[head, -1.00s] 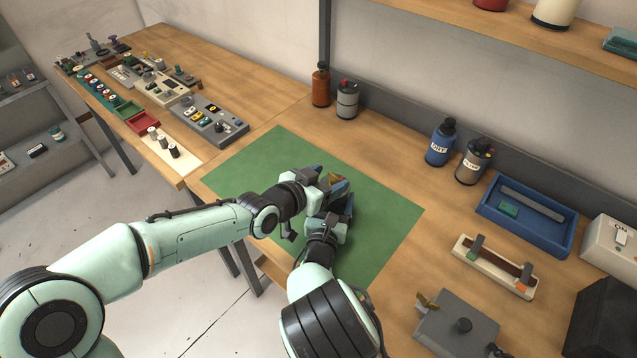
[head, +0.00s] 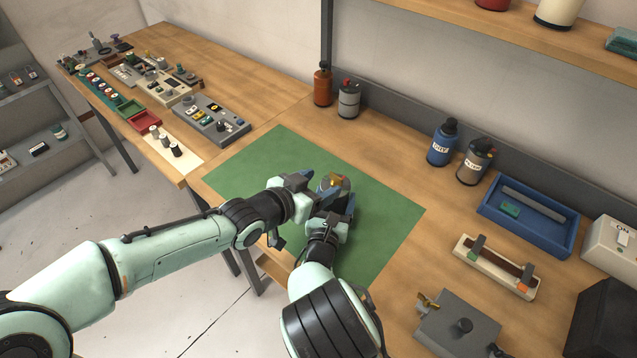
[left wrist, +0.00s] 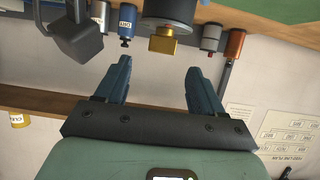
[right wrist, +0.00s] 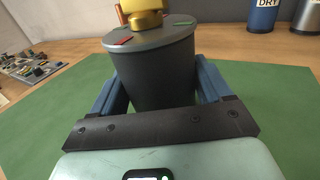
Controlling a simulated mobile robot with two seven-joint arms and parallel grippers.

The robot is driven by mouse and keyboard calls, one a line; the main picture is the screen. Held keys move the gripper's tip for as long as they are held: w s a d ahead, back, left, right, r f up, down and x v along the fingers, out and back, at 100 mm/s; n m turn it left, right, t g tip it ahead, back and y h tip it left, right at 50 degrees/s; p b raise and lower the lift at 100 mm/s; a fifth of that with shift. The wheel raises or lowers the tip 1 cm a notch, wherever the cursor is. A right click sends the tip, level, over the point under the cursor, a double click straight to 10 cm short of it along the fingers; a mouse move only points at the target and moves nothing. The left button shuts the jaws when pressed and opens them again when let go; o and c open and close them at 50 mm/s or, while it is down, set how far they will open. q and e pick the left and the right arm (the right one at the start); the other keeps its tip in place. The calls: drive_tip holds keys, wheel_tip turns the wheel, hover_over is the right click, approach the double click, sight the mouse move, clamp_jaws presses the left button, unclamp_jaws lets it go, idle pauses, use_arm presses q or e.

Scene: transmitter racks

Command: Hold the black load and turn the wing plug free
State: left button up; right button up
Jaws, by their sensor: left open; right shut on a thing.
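The black load (right wrist: 155,75) is a dark, slightly tapered cylinder standing on the green mat, with a red and a green mark on its top. My right gripper (right wrist: 158,85) is shut on its sides. The gold wing plug (right wrist: 146,18) sits on top of the load; it also shows in the head view (head: 336,181). My left gripper (left wrist: 158,66) is open and empty. In the left wrist view the wing plug (left wrist: 163,42) lies beyond the fingertips, apart from them. In the head view my left gripper (head: 312,190) is just left of the load.
The green mat (head: 385,215) around the load is otherwise clear. Blue and grey canisters (head: 442,142) stand behind, right of it. A blue tray (head: 540,235) and a cream rack (head: 495,268) lie farther right.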

sight(335, 176)
use_arm(q)
drive_tip(key=shift+f, duration=0.15)
drive_tip(key=shift+w+a+v, duration=0.3)
drive_tip(key=shift+a+v, duration=0.05)
drive_tip(key=shift+v, duration=1.9)
drive_tip(key=shift+m+g+h, duration=0.3)
drive_tip(key=shift+m+h, duration=0.1)
drive_tip(key=shift+x, duration=5.95)
drive_tip(key=shift+w, duration=0.1)
drive_tip(key=shift+c, duration=0.3)
drive_tip(key=shift+r, duration=0.2)
drive_tip(key=c, duration=0.9)
